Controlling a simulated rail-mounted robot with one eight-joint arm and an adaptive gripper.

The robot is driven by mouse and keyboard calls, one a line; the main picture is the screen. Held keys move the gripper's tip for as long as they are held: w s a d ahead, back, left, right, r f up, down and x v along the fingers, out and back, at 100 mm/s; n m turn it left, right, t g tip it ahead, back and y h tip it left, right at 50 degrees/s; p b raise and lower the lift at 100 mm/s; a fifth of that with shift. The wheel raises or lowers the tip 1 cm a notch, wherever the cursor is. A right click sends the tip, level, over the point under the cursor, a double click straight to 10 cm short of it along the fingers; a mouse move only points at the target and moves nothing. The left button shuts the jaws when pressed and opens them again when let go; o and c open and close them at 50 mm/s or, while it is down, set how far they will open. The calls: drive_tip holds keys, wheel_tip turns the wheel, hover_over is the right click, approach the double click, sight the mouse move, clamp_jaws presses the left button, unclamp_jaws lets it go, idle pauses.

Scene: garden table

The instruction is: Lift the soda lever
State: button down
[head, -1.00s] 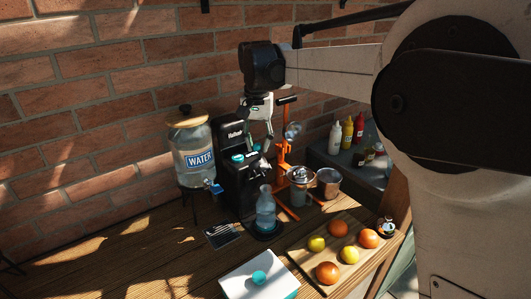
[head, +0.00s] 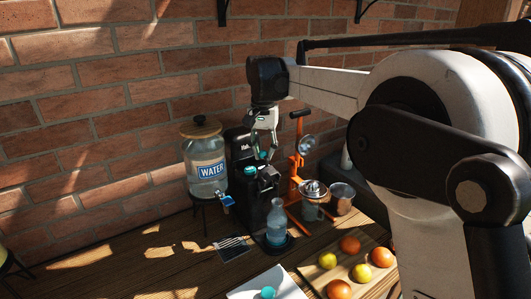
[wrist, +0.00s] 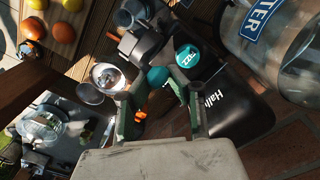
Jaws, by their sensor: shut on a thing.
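The black soda maker (head: 254,205) stands on the wooden table by the brick wall, with a round teal button on top (wrist: 188,57). A clear bottle (head: 277,222) stands upright at its front. My gripper (head: 264,156) points down over the top of the machine. In the wrist view, the teal end of the soda lever (wrist: 158,77) sits between my two fingertips (wrist: 156,97). My gripper is shut on it. The fingers partly hide the lever, and its angle is hard to tell.
A glass water dispenser (head: 205,165) stands close left of the machine. An orange juice press (head: 296,165) and metal cups stand close right. A board with oranges and lemons (head: 313,278) and a white box (head: 245,291) lie in front.

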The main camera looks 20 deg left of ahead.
drive_tip(key=shift+a+r, duration=0.2)
drive_tip(key=shift+a, duration=0.25)
drive_tip(key=c, duration=2)
unclamp_jaws()
drive_tip(key=shift+a, duration=0.1)
drive_tip(key=o, duration=0.5)
drive_tip(key=shift+s+a+f, duration=0.1)
drive_tip(key=shift+a+f, duration=0.05)
drive_tip(key=shift+a, duration=0.05)
drive_tip(key=shift+c, duration=0.2)
drive_tip(key=shift+d, duration=0.1)
drive_tip(key=shift+d, duration=0.15)
wheel_tip(320, 180, up, 12)
